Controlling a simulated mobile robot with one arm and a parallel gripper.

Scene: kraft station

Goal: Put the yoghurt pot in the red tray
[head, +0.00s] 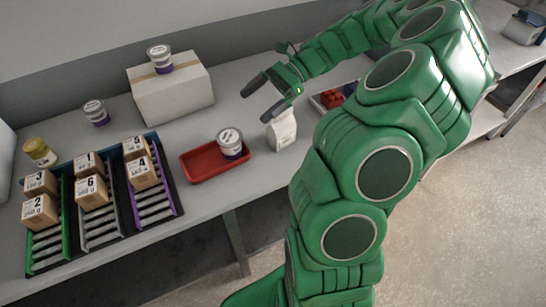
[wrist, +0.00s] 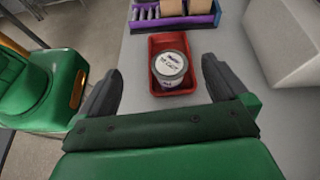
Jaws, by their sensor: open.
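The red tray (head: 197,168) lies on the grey bench, right of the numbered boxes. In the wrist view the same pot (wrist: 171,68) sits inside the red tray (wrist: 158,45), seen from above. Two similar pots show in the head view: one (head: 160,58) on the white carton and one (head: 96,112) on the bench. My gripper (head: 267,95) is open and empty, above the bench and apart from the pot in the tray. Its fingers (wrist: 157,88) show wide apart.
A white carton (head: 172,97) stands behind the tray. A white bag (head: 282,131) stands right of it. A rack (head: 152,204) with several numbered boxes and a yellow-lidded jar (head: 40,152) are at left. A bin with red items (head: 331,98) is partly hidden by my arm.

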